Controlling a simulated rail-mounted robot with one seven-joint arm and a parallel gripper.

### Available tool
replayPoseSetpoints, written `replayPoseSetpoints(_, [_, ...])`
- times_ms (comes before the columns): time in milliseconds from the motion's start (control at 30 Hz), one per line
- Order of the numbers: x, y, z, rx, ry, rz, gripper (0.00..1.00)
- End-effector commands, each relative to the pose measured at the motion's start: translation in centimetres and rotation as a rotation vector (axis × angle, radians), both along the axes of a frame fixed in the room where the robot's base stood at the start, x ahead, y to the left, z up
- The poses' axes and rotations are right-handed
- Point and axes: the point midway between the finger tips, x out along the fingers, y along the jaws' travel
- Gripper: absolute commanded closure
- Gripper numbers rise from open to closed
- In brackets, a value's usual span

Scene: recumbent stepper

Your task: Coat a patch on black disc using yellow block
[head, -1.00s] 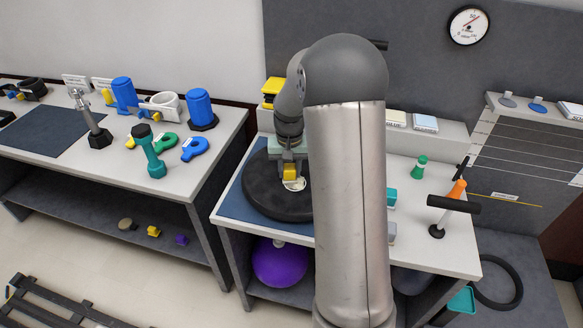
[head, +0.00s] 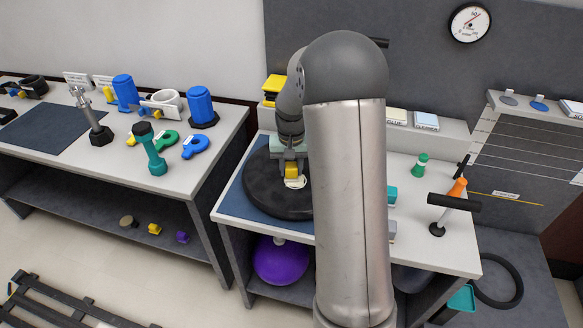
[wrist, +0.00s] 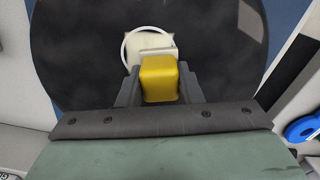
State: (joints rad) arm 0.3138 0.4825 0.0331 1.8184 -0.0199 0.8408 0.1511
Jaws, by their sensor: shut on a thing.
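The black disc (head: 262,196) lies flat on the blue mat on the middle table, partly hidden by my arm. It fills much of the wrist view (wrist: 80,60). The yellow block (head: 291,171) is between my fingers, and it also shows in the wrist view (wrist: 160,78). My gripper (head: 290,164) is shut on the block and is over the disc. A pale cream patch (wrist: 142,46) with a thin white ring around part of it is on the disc, just beyond the block. Whether the block touches the disc cannot be told.
A blue mat (head: 232,191) lies under the disc. A green cone-shaped piece (head: 421,164) and a black-handled tool (head: 454,202) stand to the right. A yellow stacked object (head: 274,86) is at the back.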

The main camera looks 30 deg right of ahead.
Motion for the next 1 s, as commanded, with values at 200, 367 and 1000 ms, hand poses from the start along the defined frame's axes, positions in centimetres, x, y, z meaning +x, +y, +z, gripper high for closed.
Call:
replayPoseSetpoints(200, [-1.9, 1.3, -0.1, 0.001, 0.003, -0.003, 0.93])
replayPoseSetpoints(367, [-3.1, 2.1, 0.0, 0.001, 0.002, -0.005, 0.93])
replayPoseSetpoints(1000, [-2.9, 2.2, 7.9, -0.001, 0.001, -0.002, 0.93])
